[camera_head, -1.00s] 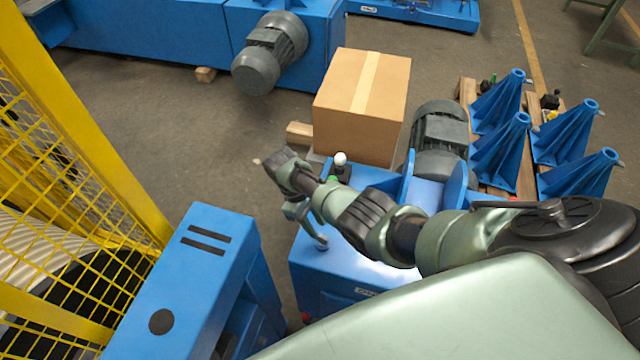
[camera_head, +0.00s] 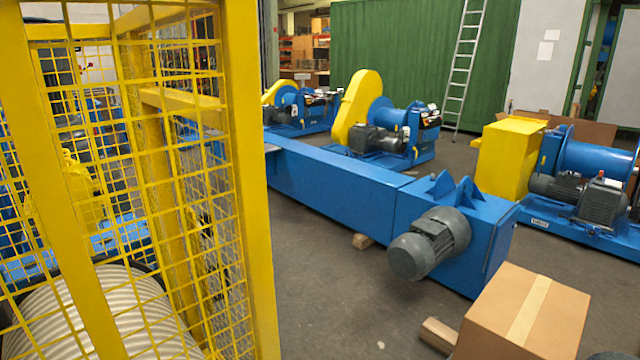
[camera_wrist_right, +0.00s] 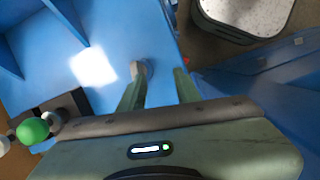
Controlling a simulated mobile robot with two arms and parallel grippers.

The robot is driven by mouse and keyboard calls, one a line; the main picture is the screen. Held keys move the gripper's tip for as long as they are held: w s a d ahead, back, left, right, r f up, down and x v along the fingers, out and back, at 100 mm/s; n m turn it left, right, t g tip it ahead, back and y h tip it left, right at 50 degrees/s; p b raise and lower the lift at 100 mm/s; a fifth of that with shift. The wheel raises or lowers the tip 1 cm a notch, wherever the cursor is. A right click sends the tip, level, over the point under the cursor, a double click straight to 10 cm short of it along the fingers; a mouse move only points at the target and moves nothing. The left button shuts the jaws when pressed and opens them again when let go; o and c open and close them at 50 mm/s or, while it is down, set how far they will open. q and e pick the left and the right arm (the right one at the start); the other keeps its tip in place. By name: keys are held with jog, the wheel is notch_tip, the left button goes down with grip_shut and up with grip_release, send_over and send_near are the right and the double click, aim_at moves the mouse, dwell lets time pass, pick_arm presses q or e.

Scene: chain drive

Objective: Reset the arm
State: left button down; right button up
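In the right wrist view my right gripper (camera_wrist_right: 160,88) is open, its two green fingers apart with nothing held between them. It is over a blue machine surface (camera_wrist_right: 115,35). A small grey round part (camera_wrist_right: 143,70) shows beside the tip of the left finger; I cannot tell whether they touch. A green ball knob (camera_wrist_right: 33,131) and a white ball knob (camera_wrist_right: 5,143) are at the lower left. Neither arm shows in the head view, and my left gripper is in no view.
In the head view a yellow mesh guard (camera_head: 247,180) stands close on the left. A long blue machine beam (camera_head: 335,182) with a grey motor (camera_head: 430,244) lies ahead. A cardboard box (camera_head: 500,312) is at the lower right. Grey floor (camera_head: 320,290) between guard and beam is clear.

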jog(key=s+a+r+m+t+y, duration=0.1)
jog(key=s+a+r+t, duration=0.25)
jog(key=s, duration=0.65)
jog(key=s+r+m+t, duration=0.3)
jog(key=s+r, duration=0.6)
jog(key=r, duration=0.4)
notch_tip(320, 180, down, 31)
jog(key=s+g+b, duration=0.2)
jog(key=s+b, duration=0.1)
jog(key=s+d+f+b, duration=0.1)
jog(key=s+d+f, duration=0.1)
jog(key=s+f, duration=0.6)
jog(key=s+d+f+b, duration=0.1)
jog(key=s+f, duration=0.6)
jog(key=f, duration=0.1)
jog(key=shift+s+d+n+g+y, duration=0.3)
jog(key=shift+s+d+n+g, duration=0.05)
jog(key=shift+s+n+g, duration=0.1)
jog(key=shift+f, duration=0.1)
